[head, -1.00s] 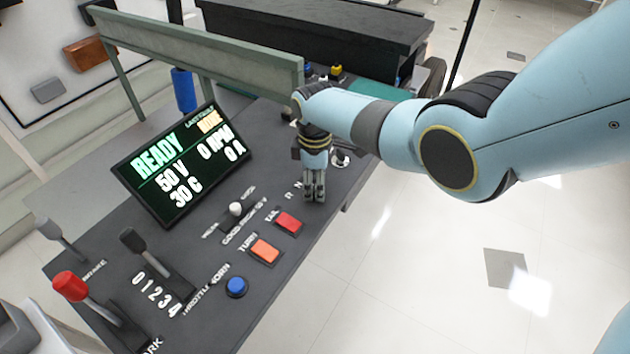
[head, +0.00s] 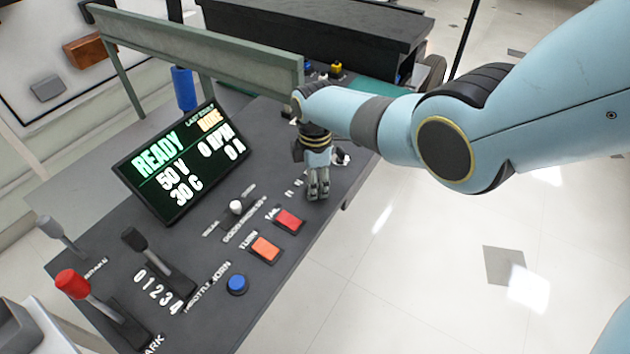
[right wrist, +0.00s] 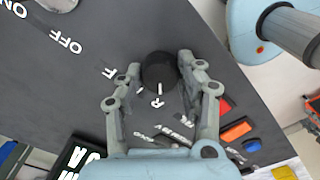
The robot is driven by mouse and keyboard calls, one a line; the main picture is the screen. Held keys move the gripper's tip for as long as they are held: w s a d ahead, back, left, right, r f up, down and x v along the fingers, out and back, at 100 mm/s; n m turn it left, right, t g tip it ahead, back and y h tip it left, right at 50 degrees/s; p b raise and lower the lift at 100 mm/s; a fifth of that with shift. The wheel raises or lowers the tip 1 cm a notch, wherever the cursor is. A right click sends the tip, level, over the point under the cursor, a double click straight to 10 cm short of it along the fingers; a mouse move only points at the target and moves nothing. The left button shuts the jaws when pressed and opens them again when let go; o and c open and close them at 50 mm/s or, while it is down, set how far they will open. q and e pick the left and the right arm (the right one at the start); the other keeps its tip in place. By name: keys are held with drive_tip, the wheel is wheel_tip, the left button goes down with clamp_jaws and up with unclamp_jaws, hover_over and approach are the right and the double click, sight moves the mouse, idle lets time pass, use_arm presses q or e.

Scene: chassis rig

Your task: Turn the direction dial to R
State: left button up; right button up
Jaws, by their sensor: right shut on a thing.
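The direction dial (right wrist: 158,70) is a round black knob in the right wrist view. My right gripper (right wrist: 160,72) is shut on it, one finger on each side. A white mark on the knob's edge lies on the side of a white letter R (right wrist: 157,102) on the panel and points toward it. A letter F (right wrist: 108,73) is off to the left. In the head view my right gripper (head: 318,190) points down at the panel and hides the dial. My left gripper is not in view.
The dark control panel (head: 215,330) carries a red switch (head: 289,220), an orange switch (head: 265,249), a blue button (head: 237,285) and levers. A display (head: 183,162) reads READY, 50 V, 0 RPM. A green-grey rail (head: 200,50) stands behind. Open floor lies to the right.

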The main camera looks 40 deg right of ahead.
drive_tip(key=o, duration=1.1)
drive_tip(key=shift+o, duration=0.2)
wheel_tip(320, 180, up, 12)
